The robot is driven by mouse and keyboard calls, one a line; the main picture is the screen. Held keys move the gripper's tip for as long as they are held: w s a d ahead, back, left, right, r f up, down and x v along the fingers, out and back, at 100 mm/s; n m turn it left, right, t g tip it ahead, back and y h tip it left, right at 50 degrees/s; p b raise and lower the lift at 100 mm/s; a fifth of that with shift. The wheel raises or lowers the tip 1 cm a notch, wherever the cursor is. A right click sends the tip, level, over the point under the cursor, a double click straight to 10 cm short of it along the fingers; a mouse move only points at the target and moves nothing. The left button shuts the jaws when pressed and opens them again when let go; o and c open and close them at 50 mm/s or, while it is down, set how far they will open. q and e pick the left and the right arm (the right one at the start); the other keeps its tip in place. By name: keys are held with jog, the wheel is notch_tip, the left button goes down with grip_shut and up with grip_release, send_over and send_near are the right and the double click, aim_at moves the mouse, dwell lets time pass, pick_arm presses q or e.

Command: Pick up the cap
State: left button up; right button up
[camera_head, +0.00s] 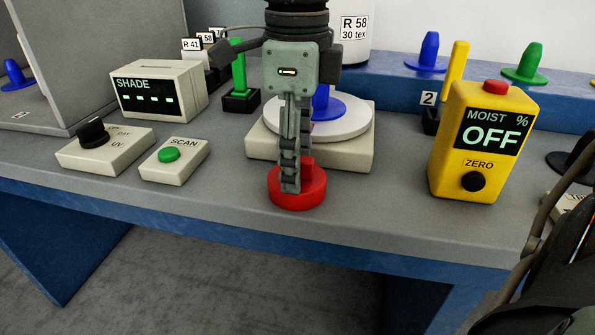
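The red round cap (312,194) with a small upright grip lies on the grey bench top near its front edge, in front of the white scale.
The scale (355,153) with a round white pan and a blue piece stands just behind. A yellow moisture meter (440,150) is at right. A SCAN button box (187,167), a UV knob box (115,153) and a SHADE display (190,85) are at left. Bench top beside the cap is clear.

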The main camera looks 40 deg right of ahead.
jog(key=shift+s+f, duration=0.25)
jog(key=shift+f, duration=0.1)
jog(key=shift+c, duration=1.1)
pick_arm(q)
jog(key=shift+a, duration=0.1)
pick_arm(e)
jog(key=shift+w+d+r, duration=0.1)
jog(key=shift+r, duration=0.3)
jog(key=c, duration=0.4)
jog(key=r, duration=0.3)
jog(key=shift+w+a+r, duration=0.25)
jog(key=shift+r, duration=0.15)
grip_shut()
pick_arm(q)
jog(key=shift+s+a, duration=0.1)
jog(key=shift+s, duration=0.05)
pick_arm(e)
jog(key=w+a+r, duration=0.4)
jog(key=a+r, duration=0.2)
jog(key=a, duration=0.4)
jog(key=shift+a+r, duration=0.25)
jog(key=shift+r, duration=0.15)
